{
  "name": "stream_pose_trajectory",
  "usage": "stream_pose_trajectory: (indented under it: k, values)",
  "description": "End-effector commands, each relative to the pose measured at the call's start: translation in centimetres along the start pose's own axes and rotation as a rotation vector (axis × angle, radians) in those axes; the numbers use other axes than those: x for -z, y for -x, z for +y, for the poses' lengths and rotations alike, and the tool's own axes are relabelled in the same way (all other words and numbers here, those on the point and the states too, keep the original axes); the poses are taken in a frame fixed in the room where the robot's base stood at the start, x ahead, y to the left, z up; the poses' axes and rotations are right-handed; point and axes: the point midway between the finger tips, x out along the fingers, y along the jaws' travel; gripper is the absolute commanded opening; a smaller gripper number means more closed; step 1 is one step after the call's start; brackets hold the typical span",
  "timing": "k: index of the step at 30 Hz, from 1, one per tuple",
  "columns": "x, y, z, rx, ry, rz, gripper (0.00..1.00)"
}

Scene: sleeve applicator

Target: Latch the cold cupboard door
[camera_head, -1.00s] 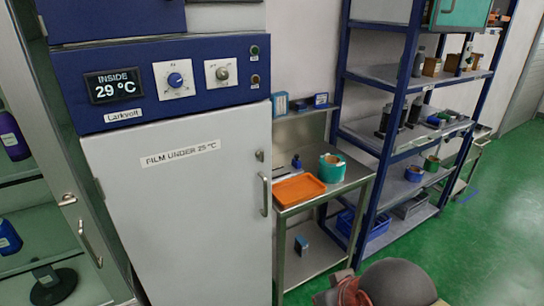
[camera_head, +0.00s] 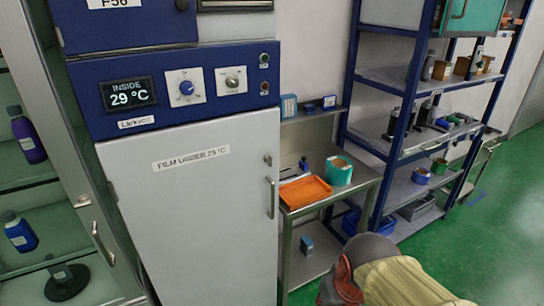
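The cold cupboard door (camera_head: 200,215) is a tall light grey panel below a blue control panel (camera_head: 180,90). It carries a label reading "FILM UNDER 25 °C" and looks closed against its frame. A small latch (camera_head: 268,160) sits near its right edge, above a vertical bar handle (camera_head: 271,197). The latch's exact position is too small to tell. The display (camera_head: 129,94) reads "INSIDE 29 °C". Part of my arm shows at the bottom right, below and right of the door. My gripper's fingers cannot be made out.
A blue-framed shelf unit (camera_head: 398,150) stands further right. A cabinet with bottles is at the left. Green floor (camera_head: 500,235) is clear at the right.

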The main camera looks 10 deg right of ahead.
Motion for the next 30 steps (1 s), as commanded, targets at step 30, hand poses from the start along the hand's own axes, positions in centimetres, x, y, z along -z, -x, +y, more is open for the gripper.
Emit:
stream_pose_trajectory:
  k: [30]
  values:
    - [40.2, -6.0, -1.3, 0.207, 0.205, 1.164, 0.27]
